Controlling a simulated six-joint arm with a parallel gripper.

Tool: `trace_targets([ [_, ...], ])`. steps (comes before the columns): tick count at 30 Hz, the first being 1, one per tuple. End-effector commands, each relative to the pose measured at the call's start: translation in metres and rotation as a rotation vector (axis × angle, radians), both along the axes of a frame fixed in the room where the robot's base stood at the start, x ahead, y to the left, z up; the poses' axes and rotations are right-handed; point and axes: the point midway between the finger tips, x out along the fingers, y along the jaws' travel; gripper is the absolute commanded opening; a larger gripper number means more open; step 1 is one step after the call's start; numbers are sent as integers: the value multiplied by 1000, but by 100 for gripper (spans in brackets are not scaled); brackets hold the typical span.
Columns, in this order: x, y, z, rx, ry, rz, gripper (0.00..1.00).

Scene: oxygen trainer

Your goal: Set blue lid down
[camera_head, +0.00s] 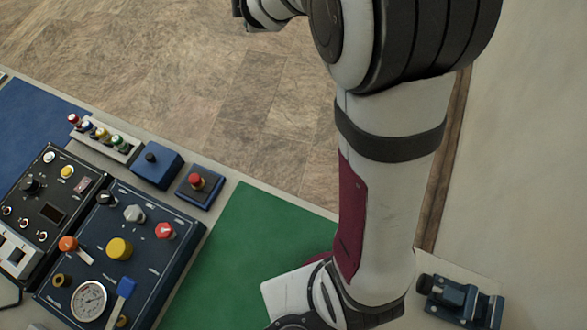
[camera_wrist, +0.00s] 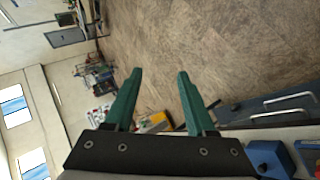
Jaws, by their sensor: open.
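My gripper (camera_wrist: 160,72) shows in the wrist view with its two green fingers spread apart and nothing between them. It points out over the brown floor and the room beyond. In the head view the fingers are out of frame. A blue box-like piece with a black knob on top (camera_head: 158,165) stands on the bench; I cannot tell whether it or its top is the blue lid. A blue block also shows at the lower right of the wrist view (camera_wrist: 270,158), apart from the fingers.
A red button on a blue base (camera_head: 198,187) stands beside the knobbed box. A rack of colored pegs (camera_head: 104,138), a blue panel with a gauge (camera_head: 140,272) and a black panel (camera_head: 45,205) crowd the left. The green mat (camera_head: 252,245) is partly bare. A blue clamp-like device (camera_head: 462,303) sits lower right.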

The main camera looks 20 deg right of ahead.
Motion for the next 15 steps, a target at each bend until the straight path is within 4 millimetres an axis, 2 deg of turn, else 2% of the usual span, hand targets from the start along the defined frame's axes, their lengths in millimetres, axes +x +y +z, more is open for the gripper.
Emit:
trace_targets([
  [1, -56, -16, 6, 175, 111, -256, 56],
  [2, -97, -22, 1, 300, 195, -438, 56],
  [3, -153, -23, -7, 452, 298, -665, 56],
  [6, -271, -3, -26, 735, 520, -1125, 56],
  [7, -300, 6, -29, 795, 577, -1236, 56],
  [9, -352, 27, -36, 895, 688, -1445, 56],
  [10, -369, 34, -37, 923, 725, -1513, 56],
  [12, -394, 46, -39, 964, 787, -1623, 56],
  [15, -407, 53, -39, 980, 822, -1682, 56],
])
